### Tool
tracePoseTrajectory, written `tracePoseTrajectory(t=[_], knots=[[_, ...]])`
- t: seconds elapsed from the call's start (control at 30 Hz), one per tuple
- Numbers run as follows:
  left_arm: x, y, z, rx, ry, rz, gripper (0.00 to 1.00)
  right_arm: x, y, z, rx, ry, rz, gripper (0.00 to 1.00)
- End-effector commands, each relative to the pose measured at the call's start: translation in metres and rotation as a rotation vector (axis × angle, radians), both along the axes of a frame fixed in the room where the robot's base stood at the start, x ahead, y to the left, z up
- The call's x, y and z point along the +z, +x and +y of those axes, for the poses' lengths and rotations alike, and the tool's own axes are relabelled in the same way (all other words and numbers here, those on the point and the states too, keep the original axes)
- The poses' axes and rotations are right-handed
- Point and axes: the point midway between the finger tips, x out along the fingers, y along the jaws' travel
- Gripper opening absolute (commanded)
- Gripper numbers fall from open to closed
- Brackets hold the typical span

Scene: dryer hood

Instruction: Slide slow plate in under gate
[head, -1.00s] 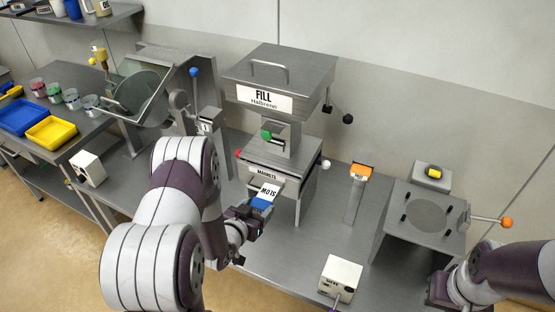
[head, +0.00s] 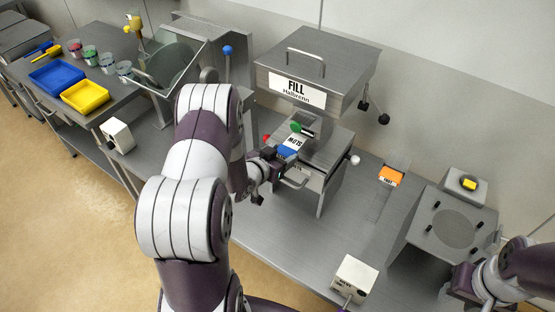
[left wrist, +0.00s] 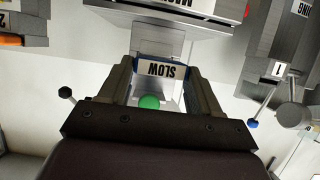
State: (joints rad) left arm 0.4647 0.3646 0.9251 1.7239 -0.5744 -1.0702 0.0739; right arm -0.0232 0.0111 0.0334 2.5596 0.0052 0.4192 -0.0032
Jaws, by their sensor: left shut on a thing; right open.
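The slow plate (head: 292,143) is a small plate with a white SLOW label and a blue edge. My left gripper (head: 275,157) is shut on its blue edge. In the left wrist view the plate (left wrist: 163,69) sits between the two fingers. The plate is at the narrow throat under the FILL hopper (head: 310,72), beside the green knob (head: 296,126), above the magnet box (head: 318,150). The gate opening is hidden, so I cannot tell how far in the plate is. My right gripper (head: 448,291) is open at the lower right, partly hidden by its wrist.
An orange-topped FAST plate (head: 391,176) stands in a holder to the right. A white box (head: 354,277) is at the bench's front edge. A stand with a round plate (head: 453,228) is at the right. Blue (head: 57,76) and yellow (head: 86,96) trays are at the left.

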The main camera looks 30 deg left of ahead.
Motion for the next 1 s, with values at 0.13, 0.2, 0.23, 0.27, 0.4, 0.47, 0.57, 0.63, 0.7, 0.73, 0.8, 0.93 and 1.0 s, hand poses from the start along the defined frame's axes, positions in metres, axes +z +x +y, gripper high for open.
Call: tracePoseTrajectory(t=[0.13,0.2,0.23,0.27,0.4,0.47,0.57,0.63,0.7,0.73,0.8,0.93,1.0], knots=[[-0.001,0.012,-0.001,-0.002,0.002,-0.002,0.14,-0.005,0.000,0.000,0.000,0.000,0.000,0.43],[0.000,0.015,-0.002,-0.002,0.002,-0.001,0.14,-0.005,0.000,0.000,0.000,0.000,0.000,0.43],[0.000,0.016,-0.002,-0.001,0.002,-0.001,0.14,-0.005,0.000,0.000,0.000,0.000,0.000,0.43],[0.000,0.016,-0.002,-0.001,0.002,-0.001,0.14,-0.005,0.000,0.000,0.000,0.000,0.000,0.43],[0.000,0.016,-0.002,-0.001,0.002,-0.001,0.14,-0.005,0.000,0.000,0.000,0.000,0.000,0.43],[0.000,0.016,-0.002,-0.001,0.002,-0.001,0.14,-0.005,0.000,0.000,0.000,0.000,0.000,0.43],[0.000,0.016,-0.002,-0.001,0.002,-0.001,0.14,-0.005,0.000,0.000,0.000,0.000,0.000,0.43],[0.000,0.016,-0.002,-0.001,0.002,-0.001,0.14,-0.005,0.000,0.000,0.000,0.000,0.000,0.43],[0.000,0.016,-0.002,-0.001,0.002,-0.001,0.14,-0.006,0.000,0.000,0.000,0.000,0.000,0.43],[0.000,0.016,-0.003,-0.001,0.002,-0.001,0.14,-0.006,0.000,0.000,0.000,0.000,0.000,0.43],[0.001,0.016,-0.003,0.000,0.002,-0.001,0.14,-0.006,0.000,0.000,0.000,0.000,0.000,0.43],[0.001,0.016,-0.003,0.000,0.002,-0.001,0.14,-0.006,0.000,0.000,0.000,0.000,0.000,0.43],[0.001,0.016,-0.003,0.000,0.002,-0.001,0.14,-0.006,0.000,0.000,0.000,0.000,0.000,0.43]])
